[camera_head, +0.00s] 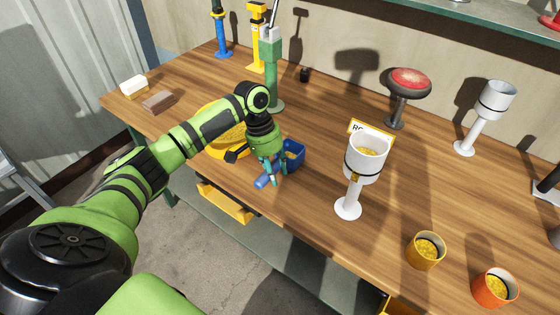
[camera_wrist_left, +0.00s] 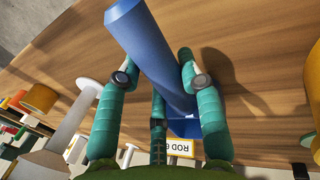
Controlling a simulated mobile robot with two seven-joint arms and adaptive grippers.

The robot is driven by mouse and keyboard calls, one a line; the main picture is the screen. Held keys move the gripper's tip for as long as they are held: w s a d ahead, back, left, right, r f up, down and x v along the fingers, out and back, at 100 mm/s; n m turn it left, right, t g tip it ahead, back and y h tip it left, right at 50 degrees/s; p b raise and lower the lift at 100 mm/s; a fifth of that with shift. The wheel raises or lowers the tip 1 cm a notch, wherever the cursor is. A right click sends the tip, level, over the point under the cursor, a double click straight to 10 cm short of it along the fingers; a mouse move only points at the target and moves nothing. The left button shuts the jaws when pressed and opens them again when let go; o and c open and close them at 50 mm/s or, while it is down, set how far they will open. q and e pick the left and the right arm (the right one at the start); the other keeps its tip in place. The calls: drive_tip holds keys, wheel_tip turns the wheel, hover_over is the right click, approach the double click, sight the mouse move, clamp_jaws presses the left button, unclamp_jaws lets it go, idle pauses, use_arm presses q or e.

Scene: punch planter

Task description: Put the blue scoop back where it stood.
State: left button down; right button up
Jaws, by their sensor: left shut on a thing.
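The blue scoop (camera_head: 294,150) is in my left gripper (camera_head: 271,178), near the front edge of the table. The scoop's far end is partly hidden by the fingers and palm there. I cannot tell whether the scoop touches the table. My right gripper is not in view.
A yellow tub (camera_head: 219,152) is partly behind my left arm. A white funnel-topped holder (camera_head: 365,165) stands right of the scoop, a label behind it. A green post (camera_head: 271,75) stands behind. Yellow (camera_head: 426,250) and orange (camera_head: 495,287) cups are at front right. Table (camera_head: 310,215) is clear between.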

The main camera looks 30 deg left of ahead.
use_arm(q)
drive_tip(key=shift+f, duration=0.5)
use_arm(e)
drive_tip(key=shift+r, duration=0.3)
use_arm(q)
drive_tip(key=c, duration=0.8)
unclamp_jaws()
drive_tip(key=shift+f, duration=0.1)
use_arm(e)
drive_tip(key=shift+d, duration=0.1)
